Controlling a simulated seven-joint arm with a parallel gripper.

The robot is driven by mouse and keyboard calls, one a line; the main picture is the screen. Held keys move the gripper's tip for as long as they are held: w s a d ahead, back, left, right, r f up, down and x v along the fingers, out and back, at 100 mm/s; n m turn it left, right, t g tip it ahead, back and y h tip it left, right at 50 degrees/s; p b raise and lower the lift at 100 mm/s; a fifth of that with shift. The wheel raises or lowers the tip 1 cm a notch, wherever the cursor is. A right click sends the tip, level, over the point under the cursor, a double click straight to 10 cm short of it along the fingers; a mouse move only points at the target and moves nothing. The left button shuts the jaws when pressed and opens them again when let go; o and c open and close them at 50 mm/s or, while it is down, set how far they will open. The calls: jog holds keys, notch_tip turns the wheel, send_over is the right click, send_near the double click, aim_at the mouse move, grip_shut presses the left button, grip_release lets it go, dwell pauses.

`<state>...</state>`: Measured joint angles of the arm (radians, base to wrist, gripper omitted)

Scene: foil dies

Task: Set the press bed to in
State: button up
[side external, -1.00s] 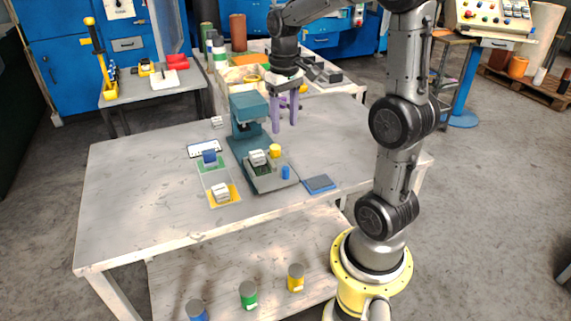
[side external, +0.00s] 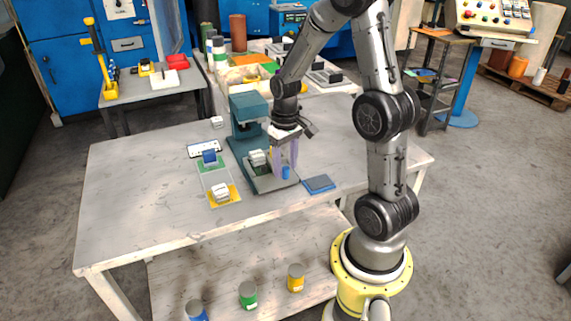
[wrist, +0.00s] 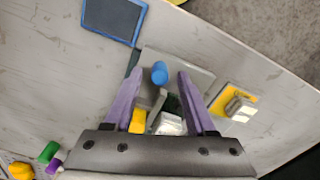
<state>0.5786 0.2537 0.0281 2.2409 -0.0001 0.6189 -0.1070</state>
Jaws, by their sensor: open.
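The teal press (side external: 247,112) stands on the table. Its grey bed (side external: 263,187) lies out in front of the press head, toward the near table edge. A blue upright peg (side external: 286,173) stands at the bed's front part. A pale die block (side external: 257,157) sits farther back on the bed. In the wrist view a yellow piece (wrist: 138,120) shows beside the pale block (wrist: 169,123); in the side view my gripper hides it. My gripper (wrist: 158,75) is open, its purple fingers on either side of the blue peg (wrist: 159,72). Contact with the peg cannot be told.
Left of the press is a plate with green and yellow ends (side external: 222,195), bearing a blue block and a pale block. A white card (side external: 204,149) lies behind it. A dark blue pad (side external: 319,184) lies right of the bed. The table's left side is clear.

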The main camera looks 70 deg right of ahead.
jog(key=shift+f, duration=0.15)
grip_shut()
dwell(1.4)
